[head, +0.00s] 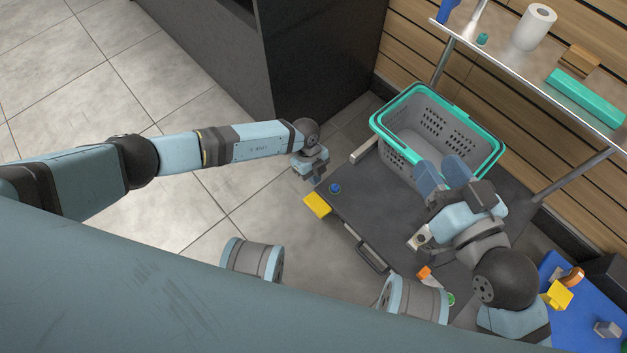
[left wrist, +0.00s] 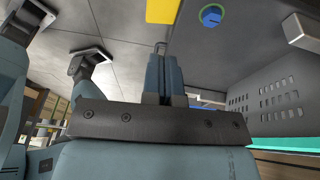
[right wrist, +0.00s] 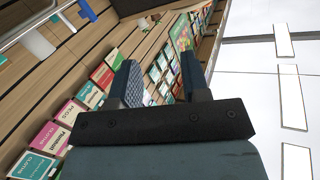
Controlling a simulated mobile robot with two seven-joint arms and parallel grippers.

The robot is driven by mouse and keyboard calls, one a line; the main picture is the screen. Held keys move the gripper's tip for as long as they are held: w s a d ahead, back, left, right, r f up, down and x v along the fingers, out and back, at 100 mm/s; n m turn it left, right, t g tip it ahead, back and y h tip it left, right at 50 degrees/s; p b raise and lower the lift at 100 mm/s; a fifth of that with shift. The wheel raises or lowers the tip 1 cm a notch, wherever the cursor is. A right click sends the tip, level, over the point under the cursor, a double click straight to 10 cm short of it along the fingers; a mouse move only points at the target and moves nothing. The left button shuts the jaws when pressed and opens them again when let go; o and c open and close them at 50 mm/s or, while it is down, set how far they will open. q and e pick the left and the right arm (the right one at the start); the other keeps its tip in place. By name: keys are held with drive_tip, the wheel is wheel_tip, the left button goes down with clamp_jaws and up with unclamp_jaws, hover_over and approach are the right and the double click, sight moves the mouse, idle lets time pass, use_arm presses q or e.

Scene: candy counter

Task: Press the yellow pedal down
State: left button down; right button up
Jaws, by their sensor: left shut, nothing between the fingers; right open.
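The yellow pedal (head: 317,204) sticks out at the left corner of a dark flat platform (head: 385,205). It also shows at the top edge of the left wrist view (left wrist: 163,10), partly cut off. My left gripper (head: 316,178) is shut and empty, with its fingers pointing down just behind the pedal in the head view. Its closed fingers (left wrist: 164,60) show below the pedal in the left wrist view; I cannot tell the exact gap. My right gripper (head: 443,172) is open and empty above the platform, near the basket; its spread fingers show in the right wrist view (right wrist: 160,75).
A blue round knob (head: 335,188) sits beside the pedal. A grey basket with a teal rim (head: 436,94) stands at the platform's back. A dark handle (head: 372,257) is on the front edge. A shelf (head: 545,65) is at upper right. Tiled floor left of the pedal is clear.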

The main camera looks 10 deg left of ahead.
sight(316, 206)
use_arm(q)
drive_tip(key=b+x, duration=0.2)
drive_tip(key=x, duration=0.1)
drive_tip(key=b+x, duration=0.1)
drive_tip(key=x, duration=0.3)
drive_tip(key=b+x, duration=0.2)
drive_tip(key=x, duration=0.1)
drive_tip(key=shift+w+a+f+b, duration=0.1)
drive_tip(key=shift+a+f+b, duration=0.2)
drive_tip(key=shift+a+b, duration=0.05)
drive_tip(key=shift+a+f, duration=0.1)
drive_tip(key=shift+f, duration=0.4)
use_arm(e)
drive_tip(key=shift+w+d+n+t+y, duration=0.3)
drive_tip(key=shift+w+d+n+t, duration=0.2)
drive_tip(key=shift+w+n, duration=0.45)
drive_tip(key=shift+w+d+n+t+y, duration=0.3)
drive_tip(key=shift+w+d+n+t, duration=0.2)
drive_tip(key=shift+n, duration=0.75)
